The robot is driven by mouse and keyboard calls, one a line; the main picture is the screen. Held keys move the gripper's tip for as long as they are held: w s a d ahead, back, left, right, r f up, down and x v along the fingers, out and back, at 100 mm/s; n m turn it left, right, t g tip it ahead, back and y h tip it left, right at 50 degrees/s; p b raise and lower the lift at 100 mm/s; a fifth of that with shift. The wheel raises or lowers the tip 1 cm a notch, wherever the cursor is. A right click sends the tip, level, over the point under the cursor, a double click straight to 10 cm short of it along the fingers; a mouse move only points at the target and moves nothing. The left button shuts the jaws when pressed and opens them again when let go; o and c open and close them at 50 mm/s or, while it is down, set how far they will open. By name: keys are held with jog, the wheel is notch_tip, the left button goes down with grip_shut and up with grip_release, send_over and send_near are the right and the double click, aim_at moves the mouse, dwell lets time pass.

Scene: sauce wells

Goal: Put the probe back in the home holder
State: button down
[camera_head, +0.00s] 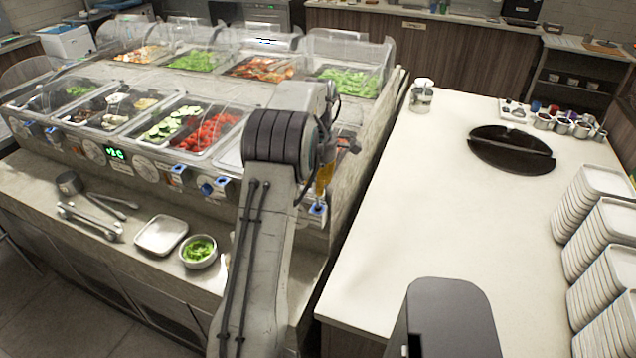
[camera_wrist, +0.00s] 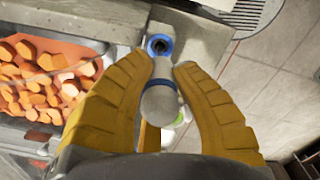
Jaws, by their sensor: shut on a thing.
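In the wrist view my gripper (camera_wrist: 162,68) has its two yellow fingers shut on the probe (camera_wrist: 160,104), a pale grey rounded body with a blue band. A blue-ringed holder (camera_wrist: 158,44) with a dark opening lies just beyond the fingertips, on the counter's edge. I cannot tell whether the probe touches or enters it. In the head view my gripper (camera_head: 325,176) shows only as a bit of yellow behind my arm, above a blue holder (camera_head: 318,209) at the right end of the counter front. The probe is hidden there.
Blue holders (camera_head: 180,174) and round dials line the counter front. Food pans, one with orange pieces (camera_wrist: 45,78), lie beside my gripper. A metal tray (camera_head: 161,234) and green-filled bowl (camera_head: 198,251) sit on the lower ledge. The white counter (camera_head: 440,190) at right is mostly clear.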

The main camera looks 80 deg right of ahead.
aim_at(318, 200)
jog(key=shift+f+b, duration=1.2)
jog(key=shift+f, duration=0.6)
dwell(0.6)
jog(key=shift+a+f, duration=0.1)
jog(key=shift+f, duration=0.2)
jog(key=shift+a+f+b, duration=0.25)
jog(key=shift+f+b, duration=0.3)
dwell(0.3)
jog(key=c, duration=1.1)
grip_release()
jog(key=shift+w, duration=0.1)
jog(key=shift+r, duration=0.1)
